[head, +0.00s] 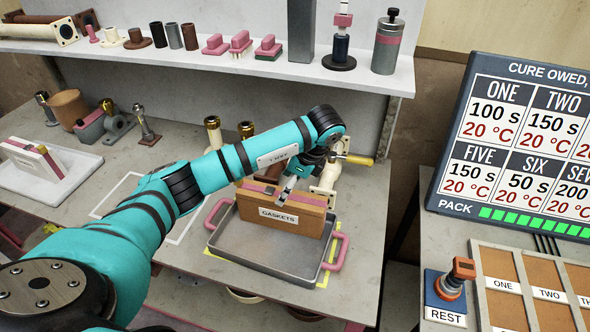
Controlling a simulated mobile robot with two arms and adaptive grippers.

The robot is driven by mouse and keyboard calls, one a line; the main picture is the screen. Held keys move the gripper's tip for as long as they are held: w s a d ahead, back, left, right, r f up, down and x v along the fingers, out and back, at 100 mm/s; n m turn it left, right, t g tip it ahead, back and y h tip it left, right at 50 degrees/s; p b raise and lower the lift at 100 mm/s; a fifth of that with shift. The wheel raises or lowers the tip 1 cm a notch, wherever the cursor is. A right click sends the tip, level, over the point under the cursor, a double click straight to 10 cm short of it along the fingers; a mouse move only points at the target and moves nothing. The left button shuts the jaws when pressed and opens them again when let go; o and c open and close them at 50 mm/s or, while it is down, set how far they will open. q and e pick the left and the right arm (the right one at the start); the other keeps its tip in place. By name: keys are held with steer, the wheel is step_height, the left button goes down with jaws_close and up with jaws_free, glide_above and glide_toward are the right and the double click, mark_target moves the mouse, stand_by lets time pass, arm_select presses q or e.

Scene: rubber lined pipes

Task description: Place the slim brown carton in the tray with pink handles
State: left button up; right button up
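The slim brown carton (300,224), labelled GASKETS, stands upright over the back part of the grey metal tray (262,252). It hides the tray's far edge, and I cannot tell whether its base rests on the tray floor. The tray has a pink handle (336,252) at the right and another (216,214) at the left. My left gripper (286,188) points down at the carton's top, with fingers partly hidden; I cannot tell whether they grip it. My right gripper is out of view.
The tray sits on a yellow-outlined area of the bench (345,285). Brass-topped fittings and a cream flanged pipe (328,180) stand close behind the carton. A shelf (215,60) runs overhead at the back.

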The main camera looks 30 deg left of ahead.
arm_select(q)
steer(key=v, duration=0.7)
steer(key=shift+p, duration=0.35)
